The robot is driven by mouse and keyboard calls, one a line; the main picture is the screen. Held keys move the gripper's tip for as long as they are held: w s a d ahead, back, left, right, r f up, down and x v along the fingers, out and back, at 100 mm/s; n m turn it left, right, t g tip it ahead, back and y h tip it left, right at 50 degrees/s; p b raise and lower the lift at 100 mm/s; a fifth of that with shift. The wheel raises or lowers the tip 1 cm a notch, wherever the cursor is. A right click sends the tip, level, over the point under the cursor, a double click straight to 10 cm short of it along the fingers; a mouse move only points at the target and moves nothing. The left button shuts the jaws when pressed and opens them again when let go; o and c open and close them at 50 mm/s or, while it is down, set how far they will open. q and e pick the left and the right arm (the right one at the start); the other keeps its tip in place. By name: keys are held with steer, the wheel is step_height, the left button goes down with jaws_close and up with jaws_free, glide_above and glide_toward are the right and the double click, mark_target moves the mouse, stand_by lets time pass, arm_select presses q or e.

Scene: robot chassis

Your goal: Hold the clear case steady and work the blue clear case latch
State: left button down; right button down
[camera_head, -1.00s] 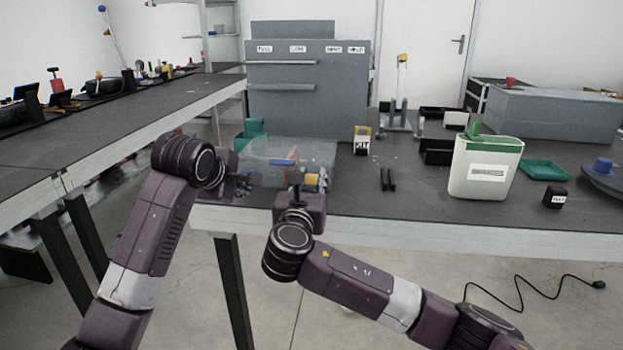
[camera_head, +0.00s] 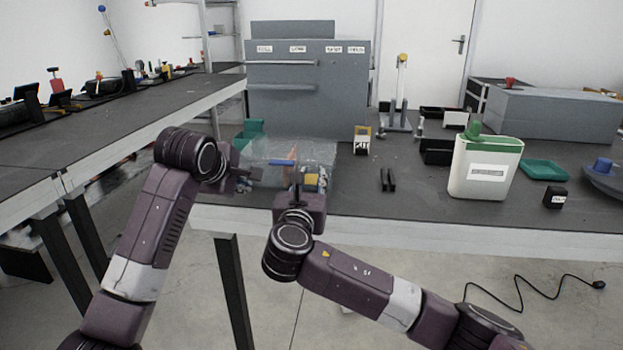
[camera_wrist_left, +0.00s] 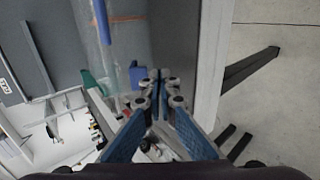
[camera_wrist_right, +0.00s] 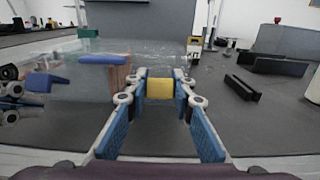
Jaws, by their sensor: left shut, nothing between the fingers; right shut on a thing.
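The clear case (camera_head: 318,150) stands near the front edge of the bench and is see-through, with small coloured things showing at its lower right. A blue bar (camera_head: 283,162) is on its front; it also shows in the right wrist view (camera_wrist_right: 103,60). A second blue piece (camera_wrist_right: 45,82) sits further left; I cannot tell which is the latch. My left gripper (camera_head: 259,174) is shut and empty at the case's left front, its tips (camera_wrist_left: 158,84) close beside a blue piece (camera_wrist_left: 137,75). My right gripper (camera_head: 297,186) is shut on a yellow block (camera_wrist_right: 160,88) at the case's front right.
A grey cabinet (camera_head: 305,100) and a green bin (camera_head: 252,129) stand behind the case.

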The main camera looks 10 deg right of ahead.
arm_select(q)
steer(key=shift+w+d+r, duration=0.25)
steer(key=shift+w+r, duration=0.15)
steer(key=shift+w, duration=0.25)
steer(key=shift+w+d+r, duration=0.25)
steer(key=shift+w+r, duration=0.1)
steer(key=shift+w, duration=0.3)
steer(key=f+v, duration=0.1)
steer(key=v, duration=0.5)
steer(key=shift+s+a, duration=0.3)
steer(key=shift+s, duration=0.3)
steer(key=shift+r, duration=0.15)
arm_select(e)
steer(key=c, duration=1.1)
jaws_free()
